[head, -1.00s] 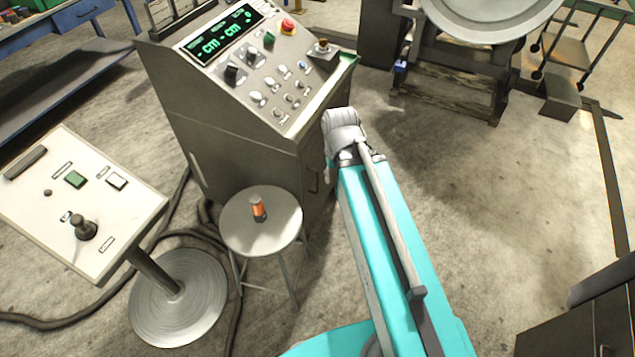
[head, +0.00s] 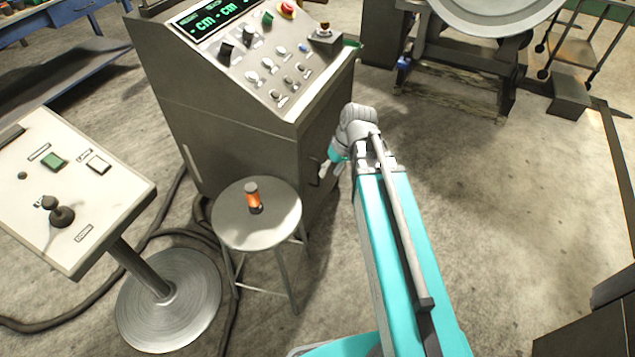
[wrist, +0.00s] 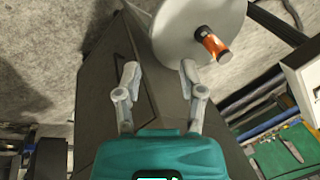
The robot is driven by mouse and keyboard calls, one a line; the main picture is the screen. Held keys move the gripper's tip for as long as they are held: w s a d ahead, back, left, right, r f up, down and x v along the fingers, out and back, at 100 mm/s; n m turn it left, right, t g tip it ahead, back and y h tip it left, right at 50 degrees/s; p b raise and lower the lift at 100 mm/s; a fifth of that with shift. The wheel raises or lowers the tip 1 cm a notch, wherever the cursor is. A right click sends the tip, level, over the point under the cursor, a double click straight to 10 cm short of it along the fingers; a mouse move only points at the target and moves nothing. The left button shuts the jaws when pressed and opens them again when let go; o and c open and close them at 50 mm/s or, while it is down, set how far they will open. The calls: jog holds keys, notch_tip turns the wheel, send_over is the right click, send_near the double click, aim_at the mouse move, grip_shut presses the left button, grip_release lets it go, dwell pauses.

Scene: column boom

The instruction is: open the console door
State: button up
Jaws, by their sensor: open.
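The grey console (head: 235,115) stands upright in the head view, with a display and knobs on its sloping top. Its door (head: 308,160) appears to be the narrow side facing right, and it looks shut. A small dark handle (head: 314,172) shows on it. My gripper (head: 328,172) is beside this face, partly hidden by my arm. In the wrist view my gripper (wrist: 159,72) is open, its two fingers apart with nothing seen between them but the dark console panel (wrist: 113,90) behind. I cannot tell whether a finger touches the handle, which I cannot make out there.
A round stool (head: 232,220) with an orange-and-dark cylinder (head: 254,198) stands close in front of the console; the stool top also shows near my fingers in the wrist view (wrist: 185,25). A control pedestal (head: 75,190) stands at left, with cables on the floor.

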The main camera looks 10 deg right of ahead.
jog(key=w+d+f+n+t+y+b, duration=0.15)
jog(key=w+f+n+y+b, duration=0.35)
jog(key=f+b, duration=0.55)
jog(key=w+d+f+n+t+y+b, duration=0.15)
jog(key=w+f+b, duration=0.55)
jog(key=b, duration=0.7)
jog(key=w+d+f+n+t+y+b, duration=0.4)
jog(key=d+f+b, duration=0.6)
jog(key=b, duration=1)
jog(key=shift+w+d+f+y, duration=0.45)
jog(key=shift+w+y, duration=0.6)
jog(key=shift+w, duration=0.15)
jog(key=shift+a, duration=0.15)
send_over(318, 184)
jog(key=shift+w, duration=0.3)
grip_shut()
